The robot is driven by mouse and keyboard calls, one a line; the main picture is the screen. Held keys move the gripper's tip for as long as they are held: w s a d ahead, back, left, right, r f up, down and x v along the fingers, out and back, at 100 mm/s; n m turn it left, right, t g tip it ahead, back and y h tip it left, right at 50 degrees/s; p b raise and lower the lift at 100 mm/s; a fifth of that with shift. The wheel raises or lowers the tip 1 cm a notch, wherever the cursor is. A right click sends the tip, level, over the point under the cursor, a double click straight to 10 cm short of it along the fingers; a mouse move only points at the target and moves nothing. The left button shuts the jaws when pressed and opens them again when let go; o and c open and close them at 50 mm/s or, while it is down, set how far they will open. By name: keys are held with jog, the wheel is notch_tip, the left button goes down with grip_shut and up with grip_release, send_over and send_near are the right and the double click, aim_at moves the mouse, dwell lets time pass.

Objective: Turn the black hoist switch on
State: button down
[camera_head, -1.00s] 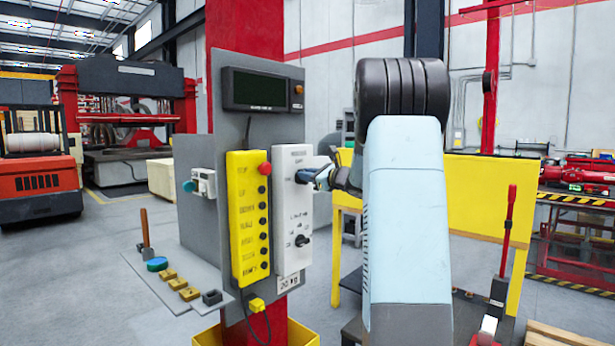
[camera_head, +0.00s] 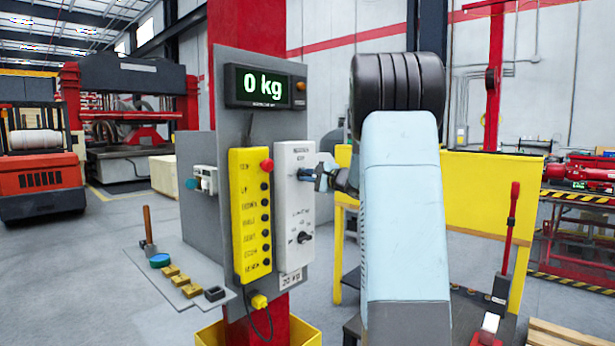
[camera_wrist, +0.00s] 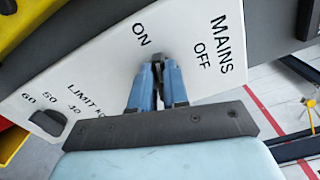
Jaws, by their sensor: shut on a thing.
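The white switch box (camera_head: 292,215) is upright on the grey panel, right of the yellow button pendant (camera_head: 250,215). In the wrist view its face (camera_wrist: 95,75) reads MAINS, ON and OFF, with a limit scale in kg. My gripper (camera_head: 308,175) reaches the upper part of this face from the right. In the wrist view its blue fingers (camera_wrist: 158,62) are shut on the mains switch, between the ON and OFF words. The switch itself is almost fully hidden by the fingertips. The display (camera_head: 264,86) above is lit and reads 0 kg.
A black limit knob (camera_head: 305,237) sits lower on the white box. The pendant has a red button (camera_head: 267,166) at its top. A grey shelf (camera_head: 185,255) at lower left holds small items. A yellow panel (camera_head: 490,205) stands behind my arm.

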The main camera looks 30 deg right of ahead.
jog(key=shift+a+f+n, duration=0.25)
jog(key=shift+f+n, duration=0.15)
jog(key=shift+n, duration=0.6)
jog(key=shift+f, duration=0.1)
jog(key=c, duration=1.1)
grip_release()
jog(key=shift+d+r, duration=0.1)
jog(key=shift+r, duration=0.1)
jog(key=shift+s, duration=0.15)
jog(key=v, duration=1.3)
jog(key=shift+s+d, duration=0.1)
jog(key=shift+s, duration=0.15)
